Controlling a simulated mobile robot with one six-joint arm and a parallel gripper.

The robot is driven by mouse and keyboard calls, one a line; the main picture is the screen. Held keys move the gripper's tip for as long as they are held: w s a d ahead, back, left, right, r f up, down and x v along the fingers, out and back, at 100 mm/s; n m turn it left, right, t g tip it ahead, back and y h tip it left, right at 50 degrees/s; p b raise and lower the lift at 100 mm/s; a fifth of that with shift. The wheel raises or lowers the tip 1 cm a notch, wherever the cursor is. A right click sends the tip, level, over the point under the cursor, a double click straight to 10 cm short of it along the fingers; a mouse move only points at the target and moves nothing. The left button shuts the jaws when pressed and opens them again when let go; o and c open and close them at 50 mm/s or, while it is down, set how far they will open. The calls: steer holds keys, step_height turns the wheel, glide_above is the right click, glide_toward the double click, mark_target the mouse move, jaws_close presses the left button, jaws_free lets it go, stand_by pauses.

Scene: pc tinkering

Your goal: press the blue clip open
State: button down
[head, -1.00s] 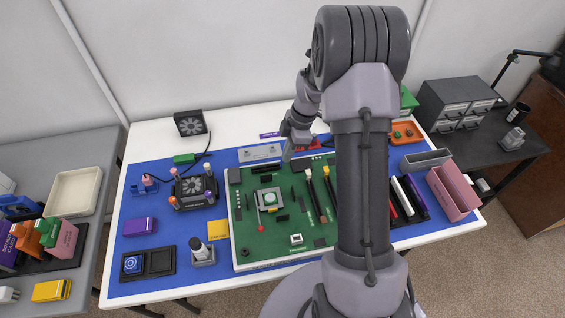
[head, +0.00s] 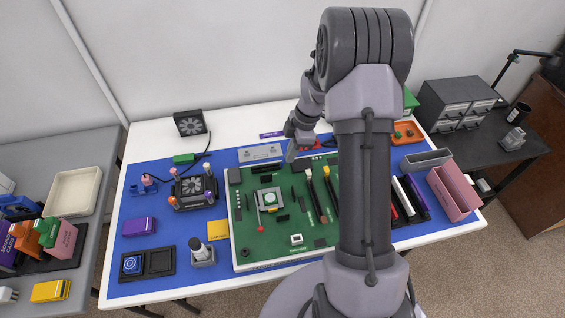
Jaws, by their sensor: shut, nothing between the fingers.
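My gripper (head: 291,154) points down at the back edge of the green circuit board (head: 262,240), near the back end of the board's slots. Its fingers are shut and empty. They look very close to the board, but I cannot tell whether they touch it. I cannot make out the blue clip on the board; it is too small or hidden by the gripper or my arm. The board lies on a blue mat (head: 135,220) and carries a socket (head: 270,200) with a green-topped chip. My arm hides the board's right part.
A grey bar-shaped part (head: 260,153) lies just left of the gripper. A fan cooler (head: 192,188) and a yellow block (head: 218,230) stand left of the board. A pink bin (head: 452,193) and an orange tray (head: 407,133) are at the right.

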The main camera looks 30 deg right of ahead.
steer(key=shift+s+d+f, duration=0.15)
steer(key=shift+d+f, duration=0.05)
steer(key=shift+d, duration=0.2)
stand_by(0.4)
steer(key=a+p+v, duration=0.1)
steer(key=p+v, duration=0.3)
steer(key=v, duration=0.2)
steer(key=shift+w+a, duration=0.15)
steer(key=shift+w, duration=0.05)
steer(key=shift+r, duration=0.1)
